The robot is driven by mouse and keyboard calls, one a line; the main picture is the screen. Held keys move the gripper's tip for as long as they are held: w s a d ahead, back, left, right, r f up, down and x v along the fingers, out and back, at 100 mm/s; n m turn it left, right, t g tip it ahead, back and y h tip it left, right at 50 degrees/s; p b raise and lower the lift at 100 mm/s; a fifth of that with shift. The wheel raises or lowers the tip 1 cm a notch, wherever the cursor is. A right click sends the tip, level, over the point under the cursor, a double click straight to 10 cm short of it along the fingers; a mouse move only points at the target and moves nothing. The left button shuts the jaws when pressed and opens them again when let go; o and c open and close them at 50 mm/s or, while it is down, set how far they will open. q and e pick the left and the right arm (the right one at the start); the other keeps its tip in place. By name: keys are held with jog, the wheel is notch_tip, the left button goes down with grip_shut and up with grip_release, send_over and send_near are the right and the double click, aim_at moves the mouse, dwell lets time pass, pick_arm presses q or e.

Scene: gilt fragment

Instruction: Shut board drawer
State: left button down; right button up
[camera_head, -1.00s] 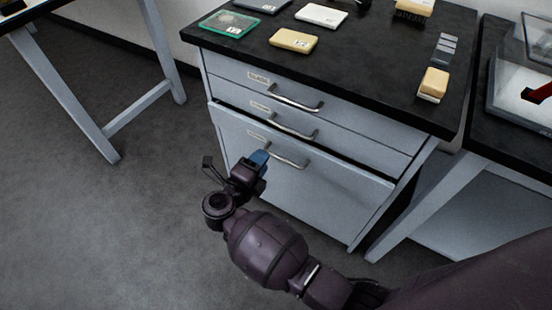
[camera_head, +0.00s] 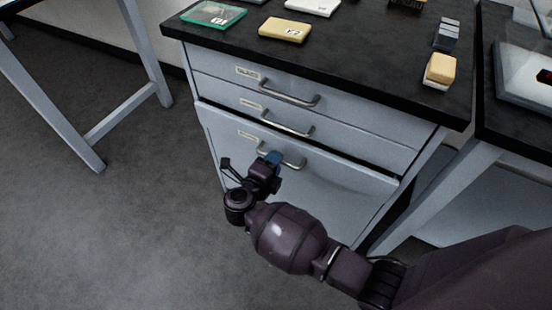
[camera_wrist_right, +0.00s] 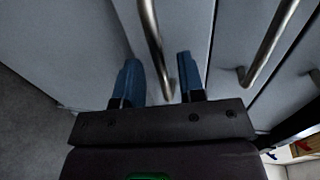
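A grey cabinet under a black worktop has three stacked drawers with bar handles. The upper drawer (camera_head: 240,78) and middle drawer (camera_head: 225,97) look flush. The bottom drawer (camera_head: 335,195) stands out a little, with a dark gap along its top edge. The drawer labels are too small to read. My right gripper (camera_head: 272,158) is at the bottom drawer's handle (camera_head: 294,163). In the right wrist view, its blue fingers (camera_wrist_right: 158,82) are apart, with the handle bar (camera_wrist_right: 152,38) between them and clearance on both sides. My left gripper is not in view.
The worktop (camera_head: 350,60) holds a yellow box (camera_head: 284,30), a green-edged case (camera_head: 214,14) and a yellow-and-white block (camera_head: 439,70). A table leg (camera_head: 148,50) stands at left, another bench at right. Grey floor (camera_head: 110,230) is clear at left.

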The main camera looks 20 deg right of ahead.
jog(key=shift+x, duration=1)
grip_shut()
